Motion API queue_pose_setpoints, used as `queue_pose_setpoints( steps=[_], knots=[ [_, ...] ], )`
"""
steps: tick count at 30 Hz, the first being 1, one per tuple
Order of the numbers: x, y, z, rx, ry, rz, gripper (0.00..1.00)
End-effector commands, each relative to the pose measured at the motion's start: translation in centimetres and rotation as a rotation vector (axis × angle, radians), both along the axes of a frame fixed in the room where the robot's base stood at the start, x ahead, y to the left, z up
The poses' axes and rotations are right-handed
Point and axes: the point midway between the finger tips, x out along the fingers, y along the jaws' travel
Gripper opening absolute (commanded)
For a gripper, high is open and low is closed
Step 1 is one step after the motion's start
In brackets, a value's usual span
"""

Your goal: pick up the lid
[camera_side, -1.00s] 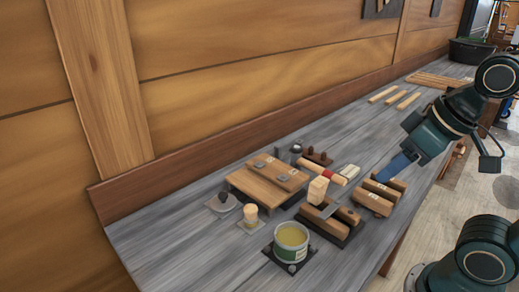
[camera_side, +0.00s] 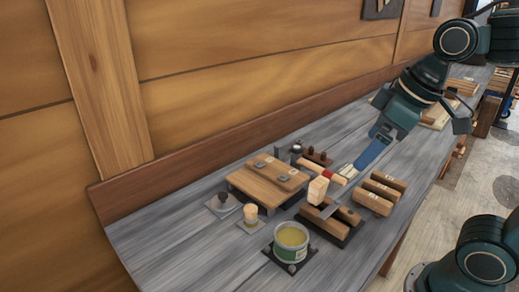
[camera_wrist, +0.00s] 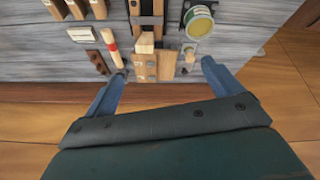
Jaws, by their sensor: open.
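The lid (camera_side: 222,203), a grey disc with a dark knob, lies flat on a pale square plate at the left of the tool group in the side view. An open tin (camera_side: 291,238) of yellowish stuff stands in front of it to the right. The tin also shows at the top of the wrist view (camera_wrist: 199,22). I cannot clearly pick out the lid in the wrist view. My gripper (camera_side: 358,166) is above the bench, well to the right of the lid. In the wrist view its blue fingers (camera_wrist: 163,68) are wide apart with nothing held between them.
A wooden board on supports (camera_side: 262,187) stands beside the lid. A small pale-topped jar (camera_side: 251,213) is close to it. Wooden blocks in a dark holder (camera_side: 330,220) and several more blocks (camera_side: 378,193) lie right of these. The wooden wall (camera_side: 220,120) rises behind. Bare bench lies front left.

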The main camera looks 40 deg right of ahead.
Motion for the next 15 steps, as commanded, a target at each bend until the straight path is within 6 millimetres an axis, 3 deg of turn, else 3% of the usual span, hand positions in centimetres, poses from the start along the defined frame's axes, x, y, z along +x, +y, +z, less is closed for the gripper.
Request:
queue_pose_setpoints(
  steps=[6, 15],
  knots=[
    [4.7, 0.9, 1.4, -0.073, 0.059, 0.199, 0.91],
    [11.2, 2.6, 1.8, -0.159, 0.131, 0.477, 0.91]
  ],
)
